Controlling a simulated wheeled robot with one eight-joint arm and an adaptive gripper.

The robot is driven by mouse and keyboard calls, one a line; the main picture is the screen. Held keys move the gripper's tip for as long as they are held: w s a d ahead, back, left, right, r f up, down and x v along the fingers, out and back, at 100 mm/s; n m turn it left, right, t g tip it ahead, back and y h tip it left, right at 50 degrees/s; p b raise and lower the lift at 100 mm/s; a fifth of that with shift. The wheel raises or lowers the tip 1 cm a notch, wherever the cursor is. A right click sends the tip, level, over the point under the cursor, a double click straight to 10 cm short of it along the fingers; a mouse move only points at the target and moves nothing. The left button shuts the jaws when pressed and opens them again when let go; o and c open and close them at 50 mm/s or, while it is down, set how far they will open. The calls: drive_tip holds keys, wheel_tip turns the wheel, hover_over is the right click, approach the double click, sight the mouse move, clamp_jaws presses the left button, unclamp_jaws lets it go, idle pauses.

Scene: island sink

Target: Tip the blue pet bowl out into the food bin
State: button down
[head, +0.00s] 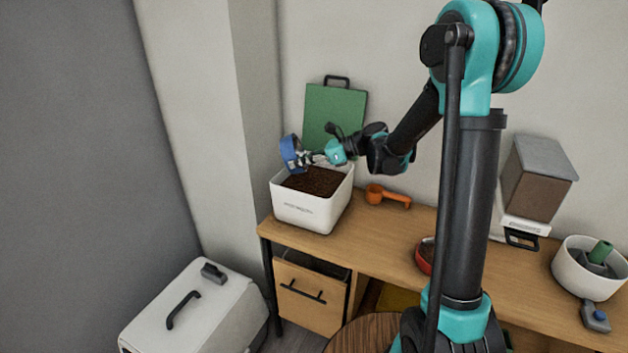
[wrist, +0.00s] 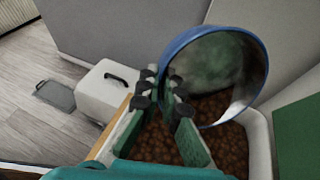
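The blue pet bowl (head: 289,152) is tipped onto its side, held above the left part of the food bin (head: 308,213). My gripper (head: 304,158) is shut on the bowl's rim from the right. In the wrist view, my gripper's fingers (wrist: 162,88) hold the left edge of the bowl's rim (wrist: 190,38), and the bowl's inside faces the camera. Its grey-green inside shows no kibble. The white, open bin also shows in the wrist view (wrist: 259,148), holding brown kibble beneath the bowl.
A green board (head: 335,110) leans on the wall behind the bin. An orange scoop (head: 388,196) lies to the bin's right. A red bowl (head: 425,255), partly hidden by my arm, a dispenser (head: 537,175) and a white tub (head: 575,272) stand further right. A lidded white box (head: 190,310) is below left.

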drive_tip(key=shift+w+d+r+y+p, duration=0.15)
drive_tip(key=shift+d+y+p, duration=0.1)
drive_tip(key=shift+d+y, duration=0.35)
drive_tip(key=shift+s+d+r+y+p, duration=0.1)
drive_tip(key=shift+d+y+p, duration=0.1)
drive_tip(key=shift+d+y, duration=0.4)
idle(0.6)
drive_tip(key=shift+w+d+y+p, duration=0.1)
drive_tip(key=shift+d+y+p, duration=0.15)
drive_tip(key=shift+d+y, duration=0.45)
drive_tip(key=shift+w+d+y+p, duration=0.1)
drive_tip(key=shift+d+y+p, duration=0.15)
drive_tip(key=shift+y, duration=0.75)
idle(1.0)
drive_tip(key=shift+d+r+m+y, duration=0.25)
drive_tip(key=shift+d+r+y, duration=0.35)
drive_tip(key=shift+r+y, duration=0.35)
drive_tip(key=shift+d+r+m+y, duration=0.25)
drive_tip(key=shift+d+r+y, duration=0.4)
drive_tip(key=shift+y, duration=0.5)
idle(1.4)
